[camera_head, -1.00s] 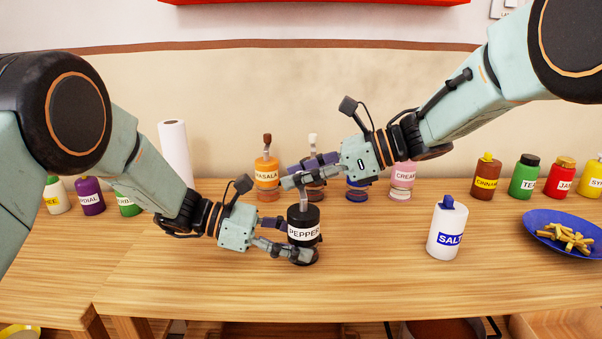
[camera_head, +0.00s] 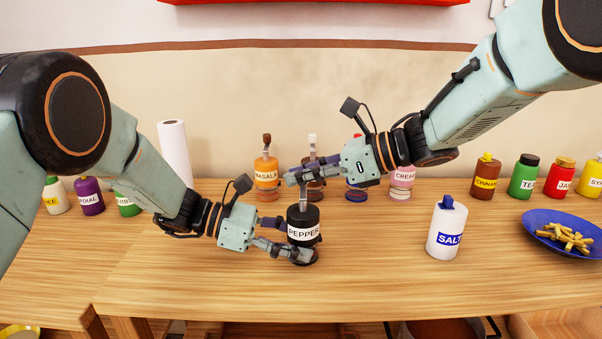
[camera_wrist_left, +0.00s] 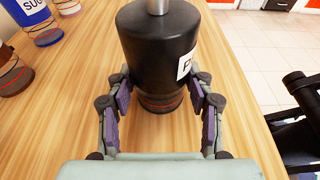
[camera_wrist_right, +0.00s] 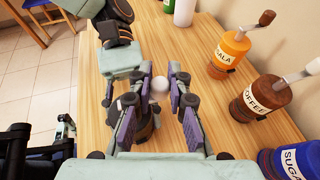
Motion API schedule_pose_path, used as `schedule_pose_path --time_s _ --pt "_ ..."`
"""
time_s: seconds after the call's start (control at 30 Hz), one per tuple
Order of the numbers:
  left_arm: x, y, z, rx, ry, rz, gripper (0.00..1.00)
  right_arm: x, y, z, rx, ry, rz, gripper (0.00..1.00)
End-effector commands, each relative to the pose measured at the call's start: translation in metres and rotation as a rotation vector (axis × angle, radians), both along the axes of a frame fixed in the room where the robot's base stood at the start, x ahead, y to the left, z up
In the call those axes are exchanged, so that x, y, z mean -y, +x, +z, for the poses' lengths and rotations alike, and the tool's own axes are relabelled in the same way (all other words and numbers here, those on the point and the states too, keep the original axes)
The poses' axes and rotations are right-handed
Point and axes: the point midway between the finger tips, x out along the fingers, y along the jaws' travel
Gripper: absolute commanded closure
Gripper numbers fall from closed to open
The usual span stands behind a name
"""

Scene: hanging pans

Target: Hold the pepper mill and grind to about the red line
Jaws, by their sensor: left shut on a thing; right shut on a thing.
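The black pepper mill (camera_head: 304,216), with a white PEPPER label, stands upright on the wooden table. My left gripper (camera_head: 296,240) is shut around its lower body. In the left wrist view the mill (camera_wrist_left: 158,50) sits between the fingers, with a red line (camera_wrist_left: 160,106) around its base below the black body. My right gripper (camera_head: 296,175) is above the mill, at its metal top. In the right wrist view its fingers are closed on a pale round knob (camera_wrist_right: 158,84). The fill level inside the base cannot be made out.
A white salt container (camera_head: 446,232) stands to the right, with a blue plate (camera_head: 540,222) of fries beyond. The masala mill (camera_head: 266,176), coffee mill (camera_wrist_right: 262,97) and sugar mill (camera_wrist_right: 296,160) stand behind. Several bottles line the back. The table front is clear.

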Motion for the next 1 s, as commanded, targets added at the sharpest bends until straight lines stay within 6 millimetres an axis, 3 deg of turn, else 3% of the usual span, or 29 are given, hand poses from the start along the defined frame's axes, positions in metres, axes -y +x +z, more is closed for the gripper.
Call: schedule_pose_path --time_s 0.5,1.0 --pt "0.0 0.0 -0.001 -0.002 0.002 0.0 0.8 0.012 -0.003 0.001 -0.001 0.0 -0.326 1.0" --pt "0.0 0.0 -0.001 -0.002 0.002 0.001 0.8 0.017 -0.004 0.001 0.0 0.0 -0.41 1.0"
